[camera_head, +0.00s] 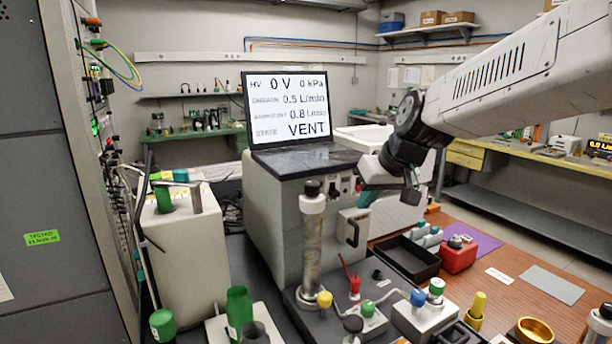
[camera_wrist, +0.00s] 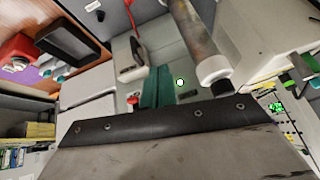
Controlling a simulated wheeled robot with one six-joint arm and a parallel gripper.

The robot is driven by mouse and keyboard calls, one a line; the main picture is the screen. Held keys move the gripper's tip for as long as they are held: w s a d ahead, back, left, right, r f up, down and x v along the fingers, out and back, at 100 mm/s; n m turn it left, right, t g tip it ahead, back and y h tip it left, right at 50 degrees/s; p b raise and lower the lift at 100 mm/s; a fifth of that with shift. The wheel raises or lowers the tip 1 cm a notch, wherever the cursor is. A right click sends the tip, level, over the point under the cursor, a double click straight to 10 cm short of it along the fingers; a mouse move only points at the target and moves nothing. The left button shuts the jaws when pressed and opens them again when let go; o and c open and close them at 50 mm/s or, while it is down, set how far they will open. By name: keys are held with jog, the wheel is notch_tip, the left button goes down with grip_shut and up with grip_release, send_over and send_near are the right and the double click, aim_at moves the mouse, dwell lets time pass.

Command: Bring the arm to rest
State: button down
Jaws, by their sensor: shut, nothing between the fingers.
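My arm reaches in from the upper right of the head view. My gripper (camera_head: 367,198) hangs from its dark wrist in front of the grey instrument cabinet's right side. Its teal fingers are together and hold nothing; they also show in the wrist view (camera_wrist: 158,88). In the wrist view the fingers point toward the cabinet front, beside its handle (camera_wrist: 138,47). The fingers appear apart from the cabinet, though the exact gap is hard to tell.
A screen (camera_head: 289,108) reading "VENT" stands on the cabinet (camera_head: 275,225). A metal column (camera_head: 312,240) rises in front of it. A black tray (camera_head: 407,258) and red block (camera_head: 458,256) lie on the wooden bench (camera_head: 505,235). Green bottles (camera_head: 239,308) stand at the front left.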

jog(key=s+d+f+m+g+h, duration=0.1)
jog(key=s+d, duration=0.2)
jog(key=s, duration=0.7)
jog(key=s+d+f+m+g+h, duration=0.1)
jog(key=s+d+f, duration=0.1)
jog(key=s, duration=0.9)
jog(key=s+d+f+m+g+h, duration=0.1)
jog(key=s+d, duration=0.4)
jog(key=s, duration=0.5)
jog(key=shift+s+f+g, duration=0.15)
jog(key=shift+f+g, duration=0.45)
jog(key=shift+f, duration=0.15)
